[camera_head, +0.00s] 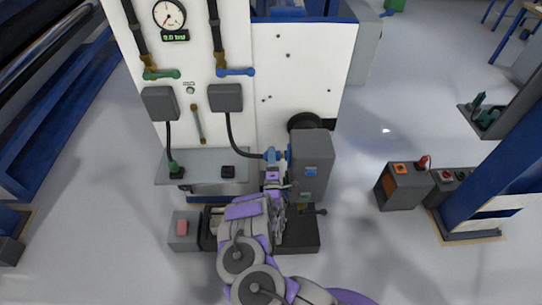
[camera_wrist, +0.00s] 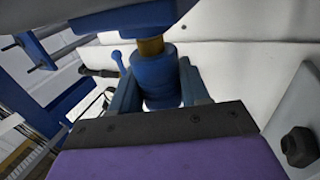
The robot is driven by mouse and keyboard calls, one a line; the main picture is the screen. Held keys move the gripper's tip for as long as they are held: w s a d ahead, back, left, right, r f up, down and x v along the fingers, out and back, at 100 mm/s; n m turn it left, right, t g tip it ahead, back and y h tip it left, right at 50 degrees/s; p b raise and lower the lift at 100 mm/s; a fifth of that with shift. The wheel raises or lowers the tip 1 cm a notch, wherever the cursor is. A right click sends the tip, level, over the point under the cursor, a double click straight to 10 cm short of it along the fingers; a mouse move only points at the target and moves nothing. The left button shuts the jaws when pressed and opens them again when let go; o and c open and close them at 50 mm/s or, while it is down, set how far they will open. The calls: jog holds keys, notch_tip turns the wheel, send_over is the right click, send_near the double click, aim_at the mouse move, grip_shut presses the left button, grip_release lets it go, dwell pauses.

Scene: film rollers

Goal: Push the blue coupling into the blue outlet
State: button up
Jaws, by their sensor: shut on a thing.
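The blue coupling (camera_head: 270,155) is at the end of a black hose, beside the upper left of a grey box. In the wrist view the blue coupling (camera_wrist: 160,75) stands between the two fingers of my gripper (camera_wrist: 160,88), which is shut on it. In the head view my gripper (camera_head: 272,172) is just below the coupling. The blue outlet (camera_head: 289,155) is on the left side of the grey box, right beside the coupling. In the wrist view a short brass part shows between the coupling and a larger blue part above. I cannot tell how deep the coupling sits.
The grey box (camera_head: 312,165) stands right of my gripper. A grey shelf (camera_head: 205,156) with a green coupling (camera_head: 176,170) is to the left. A white panel (camera_head: 300,70) with valves and a gauge rises behind. Open floor lies farther right, before a small dark box (camera_head: 403,187).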

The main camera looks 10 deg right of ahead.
jog(key=shift+s+d+p, duration=0.1)
jog(key=shift+d+p, duration=0.6)
jog(key=shift+d, duration=0.15)
dwell(0.8)
jog(key=o, duration=1.2)
jog(key=shift+o, duration=0.2)
jog(key=shift+d, duration=0.1)
